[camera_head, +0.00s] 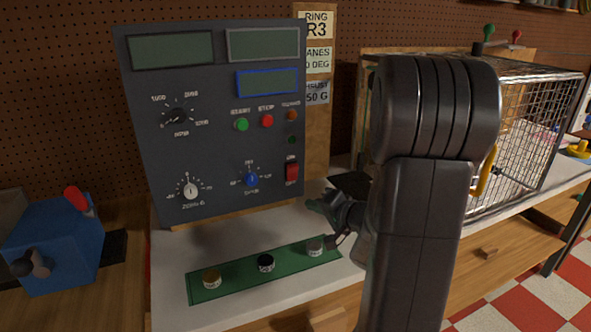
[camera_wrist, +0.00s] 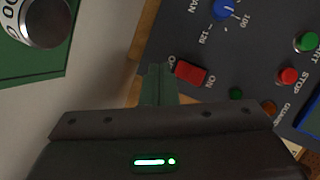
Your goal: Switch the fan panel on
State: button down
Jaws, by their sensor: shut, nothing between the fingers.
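The dark grey fan panel (camera_head: 215,120) stands upright at the back of the bench. Its red rocker switch (camera_head: 291,171) is at the lower right, with ON above it and another label below; it also shows in the wrist view (camera_wrist: 191,72). The panel displays look dark. My gripper (camera_head: 318,206) is below and right of the switch in the head view. In the wrist view my gripper's fingertips (camera_wrist: 157,72) are together and empty, beside the switch's OFF end. I cannot tell whether they touch it. My arm hides part of the bench.
Green START (camera_head: 242,125) and red STOP (camera_head: 267,121) buttons and a blue knob (camera_head: 251,179) are near the switch. A green strip (camera_head: 240,281) with several small weights lies below. A wire cage (camera_head: 535,130) stands right, a blue box (camera_head: 60,250) left.

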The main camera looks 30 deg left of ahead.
aim_at(291, 173)
jog(key=shift+w+a+r+p, duration=0.4)
jog(key=shift+w+a+r, duration=0.2)
jog(key=shift+w+a, duration=0.35)
jog(key=shift+w+a+r+p, duration=0.45)
jog(key=shift+w+a+r, duration=0.25)
jog(key=shift+a, duration=0.4)
jog(key=shift+w+a+r+p, duration=0.4)
jog(key=shift+w+a+r, duration=0.15)
jog(key=shift+w+a, duration=0.4)
jog(key=shift+r, duration=0.1)
jog(key=shift+w+a+r+p, duration=0.15)
jog(key=shift+a+p, duration=0.05)
jog(key=shift+p, duration=0.4)
jog(key=shift+a, duration=0.1)
jog(key=shift+w+a+r+p, duration=0.1)
jog(key=shift+w+a+p, duration=0.25)
jog(key=shift+p, duration=0.2)
jog(key=shift+s+d, duration=0.1)
dwell(0.4)
jog(key=shift+s+d+f, duration=0.35)
jog(key=shift+s+d, duration=0.1)
jog(key=shift+d, duration=0.1)
